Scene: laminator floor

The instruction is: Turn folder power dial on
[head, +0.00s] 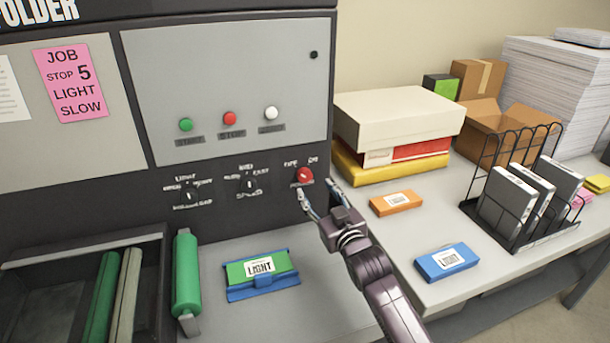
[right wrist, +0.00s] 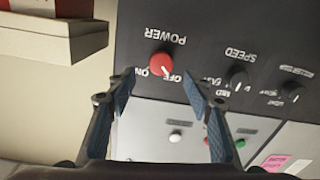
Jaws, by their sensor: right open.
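The red power dial (head: 304,176) sits at the lower right of the folder's dark panel, under OFF and ON labels. In the right wrist view the dial (right wrist: 161,63) appears upside down, with POWER printed above it. Its white mark points toward the OFF side. My right gripper (head: 313,193) is open just in front of and below the dial. In the wrist view its two fingertips (right wrist: 159,78) are spread to either side of the dial; I see no contact. My left gripper is not in view.
Two dark selector dials (head: 249,185) are left of the power dial. Green, red and white buttons (head: 230,118) are above. A green LIGHT block in a blue holder (head: 264,294) lies below. The right table (head: 440,215) holds boxes, orange and blue blocks and a wire rack.

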